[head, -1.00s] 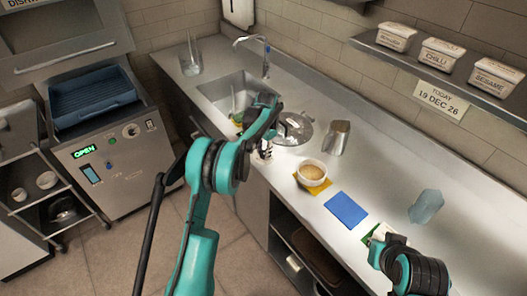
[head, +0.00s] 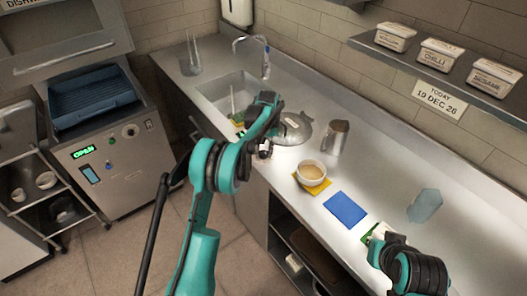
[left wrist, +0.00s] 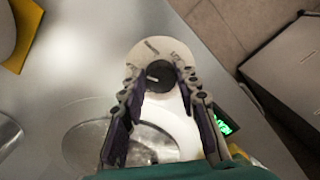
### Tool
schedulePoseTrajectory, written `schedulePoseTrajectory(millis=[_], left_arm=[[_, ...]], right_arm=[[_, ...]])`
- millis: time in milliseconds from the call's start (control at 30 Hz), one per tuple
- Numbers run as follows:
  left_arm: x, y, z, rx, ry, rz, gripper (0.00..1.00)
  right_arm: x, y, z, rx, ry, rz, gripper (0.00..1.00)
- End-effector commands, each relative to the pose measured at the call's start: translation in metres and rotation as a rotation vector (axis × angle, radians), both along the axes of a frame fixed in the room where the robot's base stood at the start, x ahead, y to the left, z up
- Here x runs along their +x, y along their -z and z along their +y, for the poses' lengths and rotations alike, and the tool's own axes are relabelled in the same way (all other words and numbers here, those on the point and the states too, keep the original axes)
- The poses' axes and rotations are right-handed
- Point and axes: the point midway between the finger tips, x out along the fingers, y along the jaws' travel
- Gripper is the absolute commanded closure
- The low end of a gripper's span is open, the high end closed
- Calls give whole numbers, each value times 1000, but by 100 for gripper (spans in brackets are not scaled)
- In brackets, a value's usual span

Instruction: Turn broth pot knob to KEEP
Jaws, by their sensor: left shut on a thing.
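The broth pot knob (left wrist: 160,76) is a black round knob on a white dial disc (left wrist: 150,50) in the left wrist view. A pale pointer mark on it points to the left of that picture. The dial's lettering is too blurred to read. My left gripper (left wrist: 160,80) has its two fingers on either side of the knob and is shut on it. In the head view my left gripper (head: 264,150) is at the counter's front edge and hides the knob. Behind it is a round metal lid (head: 299,127), apparently the pot's. My right gripper (head: 376,238) is at lower right, its fingers mostly hidden.
A bowl of sauce (head: 311,171) sits on a yellow mat (head: 318,187). A blue mat (head: 345,208), a metal pitcher (head: 337,136) and a bluish translucent object (head: 425,205) are on the counter. The sink (head: 222,92) is behind my left arm. A small green display (left wrist: 223,123) shows near the knob.

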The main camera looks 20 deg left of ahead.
Motion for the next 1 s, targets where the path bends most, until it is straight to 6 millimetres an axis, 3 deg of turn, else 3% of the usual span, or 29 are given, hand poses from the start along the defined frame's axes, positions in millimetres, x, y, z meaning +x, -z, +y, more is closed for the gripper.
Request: schedulePoseTrajectory(millis=[333, 833, 867, 900, 933, 1000], left_arm=[[0, 1, -1, -1, -122, 1, 98], [0, 1, -1, -1, -138, 0, 98], [0, 1, -1, -1, -138, 0, 64], [0, 1, -1, -1, -138, 0, 53], [0, 1, -1, -1, -138, 0, 48], [0, 0, -1, -1, -138, 0, 48]], right_arm=[[0, 0, 0, 0, 0, 0, 100], [0, 0, 0, 0, 0, 0, 100], [0, 0, 0, 0, 0, 0, 100], [0, 0, 0, 0, 0, 0, 100], [0, 0, 0, 0, 0, 0, 100], [0, 0, 0, 0, 0, 0, 100]])
